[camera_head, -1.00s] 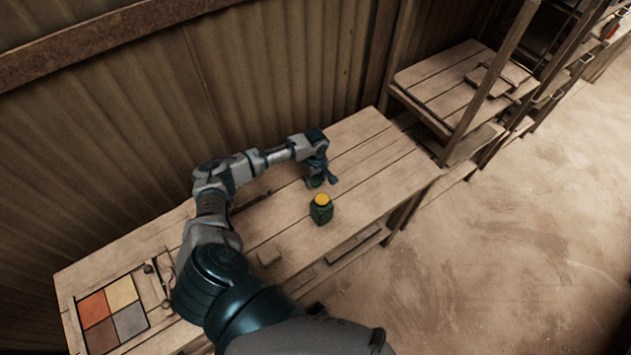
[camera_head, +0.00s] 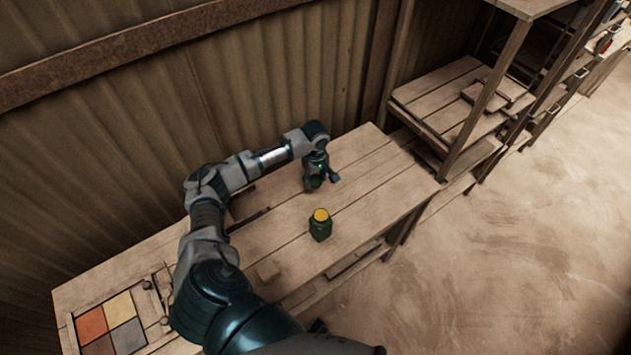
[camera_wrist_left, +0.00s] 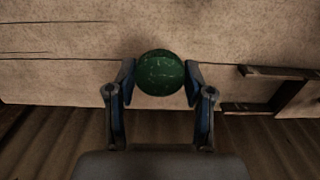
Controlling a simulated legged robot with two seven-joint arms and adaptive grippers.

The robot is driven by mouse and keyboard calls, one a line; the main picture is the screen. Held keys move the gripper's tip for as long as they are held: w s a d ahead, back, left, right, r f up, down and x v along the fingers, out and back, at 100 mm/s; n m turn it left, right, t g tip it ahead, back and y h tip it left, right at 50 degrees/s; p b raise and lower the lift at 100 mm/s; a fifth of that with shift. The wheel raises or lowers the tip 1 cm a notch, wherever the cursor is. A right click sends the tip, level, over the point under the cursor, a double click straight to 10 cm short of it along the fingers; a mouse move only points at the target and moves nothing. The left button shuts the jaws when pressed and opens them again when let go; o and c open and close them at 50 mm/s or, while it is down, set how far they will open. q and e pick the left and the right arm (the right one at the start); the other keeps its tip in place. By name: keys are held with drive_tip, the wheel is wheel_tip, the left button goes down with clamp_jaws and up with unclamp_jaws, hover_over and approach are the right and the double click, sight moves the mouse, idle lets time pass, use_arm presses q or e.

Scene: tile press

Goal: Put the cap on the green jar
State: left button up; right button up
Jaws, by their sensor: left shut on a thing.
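The green jar (camera_head: 320,230) stands upright on the wooden table, with a yellow top surface facing up. My left gripper (camera_head: 318,186) is beyond the jar, toward the wall, pointing down and apart from it. In the left wrist view my left gripper (camera_wrist_left: 160,80) is shut on a round dark green cap (camera_wrist_left: 160,73), held between its two fingertips. In the head view the cap is mostly hidden by the gripper. My right gripper is in no view.
The wooden table (camera_head: 375,200) is clear around the jar. A tray of coloured tiles (camera_head: 150,322) is at the left end. A wooden shelf unit (camera_head: 440,95) stands beyond the right end, and a corrugated wall runs behind.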

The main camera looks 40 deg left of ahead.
use_arm(q)
drive_tip(key=d+r+m, duration=0.4)
drive_tip(key=d+m, duration=0.3)
drive_tip(key=d, duration=0.4)
drive_tip(key=s+d+r+m, duration=0.1)
drive_tip(key=d+r+m, duration=0.4)
drive_tip(key=d, duration=0.5)
drive_tip(key=m, duration=0.2)
drive_tip(key=shift+s+d+m, duration=0.3)
drive_tip(key=shift+d+m, duration=0.05)
drive_tip(key=shift+m, duration=0.05)
drive_tip(key=shift+a+f, duration=0.1)
drive_tip(key=shift+a, duration=0.05)
